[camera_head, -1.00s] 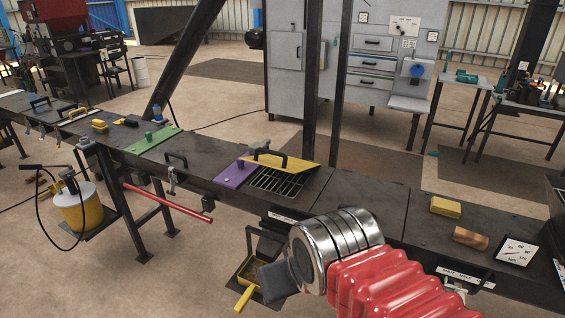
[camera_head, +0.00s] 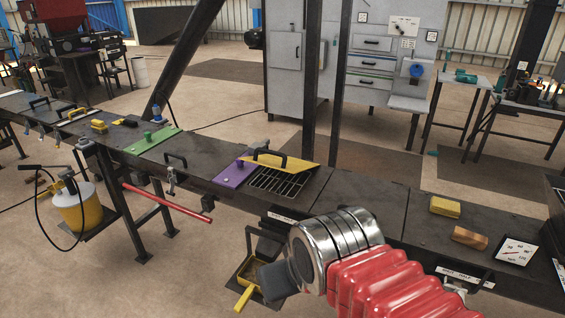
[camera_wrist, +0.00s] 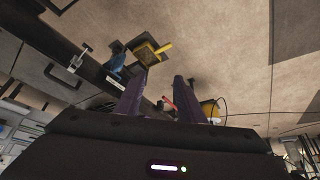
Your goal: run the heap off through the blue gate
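A blue part (camera_wrist: 117,66), which looks like the blue gate, shows in the wrist view at the edge of the dark bench, beside a yellow pan. In the head view I cannot make the gate out. The yellow pan (camera_head: 247,294) with a handle sits low below the bench; it also shows in the wrist view (camera_wrist: 146,54). My gripper (camera_wrist: 160,77) has its two fingers apart with nothing between them. In the head view my wrist hangs in front of the bench, right of the pan. I cannot make out a heap in either view.
A black grate (camera_head: 279,184) is set in the bench top under a tilted yellow plate (camera_head: 292,163), beside a purple plate (camera_head: 235,173). A yellow block (camera_head: 445,207), a brown block (camera_head: 470,238) and a dial card (camera_head: 516,251) lie to the right. A red bar (camera_head: 168,203) juts out at left.

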